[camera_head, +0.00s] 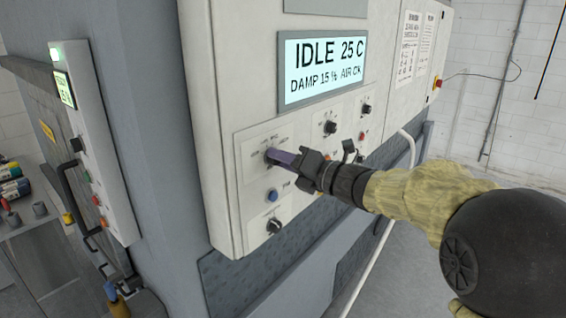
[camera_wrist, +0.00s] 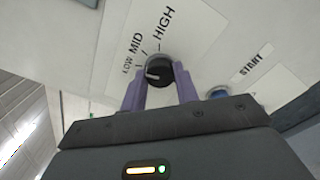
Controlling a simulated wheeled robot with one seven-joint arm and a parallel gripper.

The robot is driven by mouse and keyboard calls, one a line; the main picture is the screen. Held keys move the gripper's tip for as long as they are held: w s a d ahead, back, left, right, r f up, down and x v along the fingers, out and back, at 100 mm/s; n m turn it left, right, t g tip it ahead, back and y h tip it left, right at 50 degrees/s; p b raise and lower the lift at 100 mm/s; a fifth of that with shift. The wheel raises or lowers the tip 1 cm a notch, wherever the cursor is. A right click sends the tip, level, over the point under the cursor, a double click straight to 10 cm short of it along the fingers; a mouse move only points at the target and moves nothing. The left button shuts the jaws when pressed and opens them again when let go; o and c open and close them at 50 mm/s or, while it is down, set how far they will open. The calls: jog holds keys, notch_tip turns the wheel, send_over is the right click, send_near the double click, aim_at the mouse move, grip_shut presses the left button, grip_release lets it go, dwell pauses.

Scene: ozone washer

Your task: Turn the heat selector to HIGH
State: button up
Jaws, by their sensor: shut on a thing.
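The heat selector is a round black knob (camera_wrist: 158,67) on a white control panel, with LOW, MID and HIGH printed around it. Its white pointer mark is turned to the left in the wrist view, nearest the LOW side and away from HIGH. My gripper (camera_wrist: 158,83) has its two purple fingers on either side of the knob and is shut on it. In the head view, my gripper (camera_head: 284,158) reaches in from the right and covers most of the knob (camera_head: 270,153).
A blue START button (camera_wrist: 219,92) sits close beside the right finger; it also shows below the knob in the head view (camera_head: 272,196). Another black knob (camera_head: 273,226) is lower down. More knobs and buttons lie to the right. The display (camera_head: 322,70) above reads IDLE 25 C.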

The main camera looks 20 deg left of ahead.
jog(key=shift+f+m+p, duration=0.2)
jog(key=shift+m+p, duration=0.05)
jog(key=shift+m, duration=3.5)
jog(key=shift+f+m+p, duration=0.15)
jog(key=shift+m+p, duration=0.05)
jog(key=shift+m, duration=3.55)
jog(key=o, duration=0.8)
jog(key=shift+s, duration=0.1)
jog(key=shift+o, duration=0.9)
jog(key=shift+r, duration=0.15)
